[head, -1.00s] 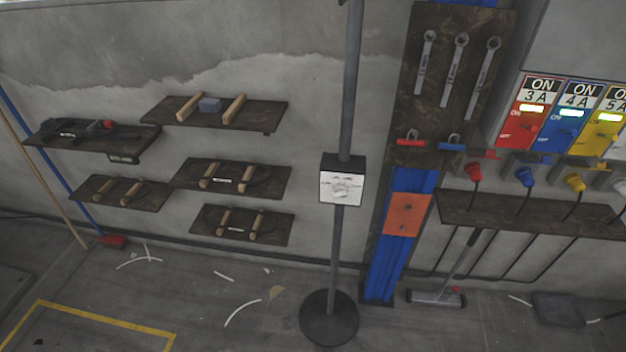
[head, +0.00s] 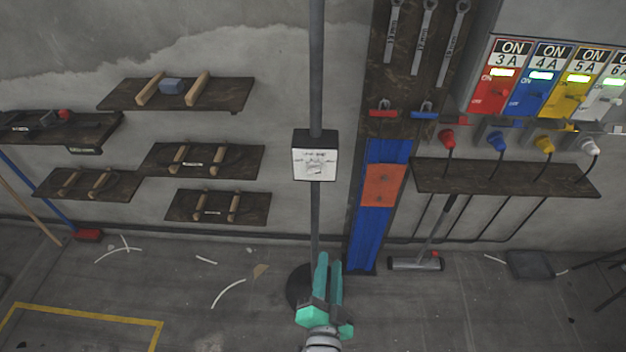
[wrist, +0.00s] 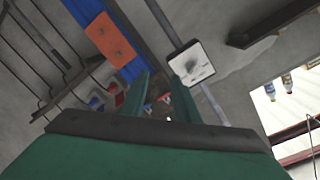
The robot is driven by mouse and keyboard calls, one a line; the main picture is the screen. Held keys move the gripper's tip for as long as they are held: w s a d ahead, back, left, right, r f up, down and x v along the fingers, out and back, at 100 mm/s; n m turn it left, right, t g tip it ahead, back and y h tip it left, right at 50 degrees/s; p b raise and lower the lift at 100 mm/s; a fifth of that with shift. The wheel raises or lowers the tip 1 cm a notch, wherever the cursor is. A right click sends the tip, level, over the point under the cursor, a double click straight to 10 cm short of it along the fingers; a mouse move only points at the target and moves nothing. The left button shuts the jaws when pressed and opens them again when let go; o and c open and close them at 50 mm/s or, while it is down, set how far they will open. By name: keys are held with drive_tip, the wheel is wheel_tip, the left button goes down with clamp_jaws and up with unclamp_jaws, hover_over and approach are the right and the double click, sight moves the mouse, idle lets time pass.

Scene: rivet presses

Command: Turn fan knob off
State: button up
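The fan knob (head: 316,168) is on the white face of a small dark control box (head: 315,153) fixed to a grey vertical pole. The printing around it is too small to read clearly. The box also shows in the wrist view (wrist: 191,64), with the knob (wrist: 190,66) as a small grey shape. My green gripper (head: 328,278) is below the box in the head view, in front of the pole's base, apart from the knob. In the wrist view its two fingers (wrist: 160,92) are spread with a gap between them and nothing held.
The pole's round dark base (head: 297,287) stands on the floor. Wall shelves (head: 203,160) are on the left. Coloured switches (head: 541,84) and a cable shelf (head: 500,178) are on the right.

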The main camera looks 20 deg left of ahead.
sight(314, 174)
drive_tip(key=w+a+r+m, duration=0.1)
drive_tip(key=w+a+r, duration=0.1)
drive_tip(key=w, duration=0.4)
drive_tip(key=w+a+r+m, duration=0.1)
drive_tip(key=w+a+r, duration=0.2)
drive_tip(key=w, duration=0.3)
drive_tip(key=w+a+r+m+y, duration=0.1)
drive_tip(key=w+a+r+m, duration=0.1)
drive_tip(key=w+a, duration=0.3)
drive_tip(key=shift+w+r+t, duration=0.3)
drive_tip(key=shift+w+r, duration=0.1)
drive_tip(key=shift+r, duration=0.3)
drive_tip(key=shift+w+a, duration=0.15)
drive_tip(key=shift+w, duration=0.55)
drive_tip(key=shift+a, duration=0.1)
drive_tip(key=shift+s, duration=0.1)
clamp_jaws()
